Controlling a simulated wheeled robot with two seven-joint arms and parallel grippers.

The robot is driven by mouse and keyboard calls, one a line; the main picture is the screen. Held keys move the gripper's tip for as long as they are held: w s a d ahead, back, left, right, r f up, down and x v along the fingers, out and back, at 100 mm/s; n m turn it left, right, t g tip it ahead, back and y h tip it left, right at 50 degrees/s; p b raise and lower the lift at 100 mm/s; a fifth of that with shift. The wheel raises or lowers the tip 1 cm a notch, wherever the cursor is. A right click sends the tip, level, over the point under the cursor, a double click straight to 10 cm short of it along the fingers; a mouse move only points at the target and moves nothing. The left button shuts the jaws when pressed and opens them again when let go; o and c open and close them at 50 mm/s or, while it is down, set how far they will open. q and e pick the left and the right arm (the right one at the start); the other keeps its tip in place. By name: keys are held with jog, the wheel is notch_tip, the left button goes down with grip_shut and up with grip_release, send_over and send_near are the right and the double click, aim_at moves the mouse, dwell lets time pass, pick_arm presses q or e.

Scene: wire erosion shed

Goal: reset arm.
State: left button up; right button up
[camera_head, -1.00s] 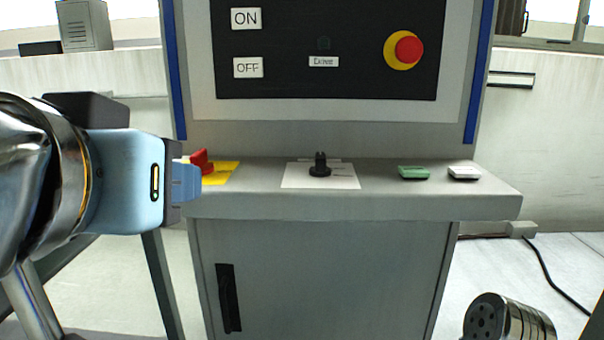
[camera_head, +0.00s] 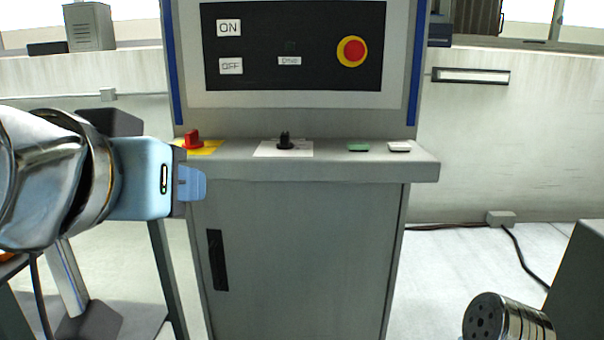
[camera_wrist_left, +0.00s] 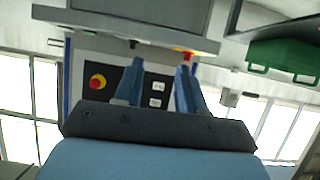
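My left gripper (camera_head: 190,183) is at the left of the head view, in front of the grey control cabinet (camera_head: 300,240). In the left wrist view its two blue fingers (camera_wrist_left: 158,88) stand apart with nothing between them. A red switch handle (camera_head: 193,139) on a yellow plate, a black rotary knob (camera_head: 285,141), a green button (camera_head: 358,148) and a white button (camera_head: 399,147) are on the cabinet's ledge. The gripper looks apart from them. A metal cylinder (camera_head: 508,318), likely part of my right arm, shows at the lower right; no right gripper shows.
The black panel (camera_head: 290,85) carries ON and OFF labels and a red emergency button (camera_head: 353,51). A dark box (camera_head: 578,285) stands at the right edge. A cable runs along the floor. A green crate (camera_wrist_left: 285,55) shows in the left wrist view.

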pick_arm(q)
jog(key=w+a+f+g+h, duration=0.2)
jog(key=w+f+g+h, duration=0.1)
jog(key=w+f, duration=1.3)
jog(key=w+d+f+g+h, duration=0.1)
jog(key=w+f+g, duration=0.15)
jog(key=f, duration=0.85)
jog(key=w+f+g, duration=0.1)
jog(key=w+f, duration=0.2)
jog(key=f, duration=0.7)
jog(key=s+d+f+n+g, duration=0.1)
jog(key=s+f, duration=0.2)
jog(key=f, duration=0.8)
jog(key=s+d+f+g, duration=0.2)
jog(key=s+f, duration=0.1)
jog(key=f, duration=0.7)
jog(key=s+f+g, duration=0.3)
jog(key=s+f, duration=1.2)
jog(key=s, duration=0.1)
jog(key=shift+f+n, duration=0.3)
jog(key=shift+n, duration=0.1)
jog(key=shift+w, duration=0.1)
jog(key=shift+c, duration=0.2)
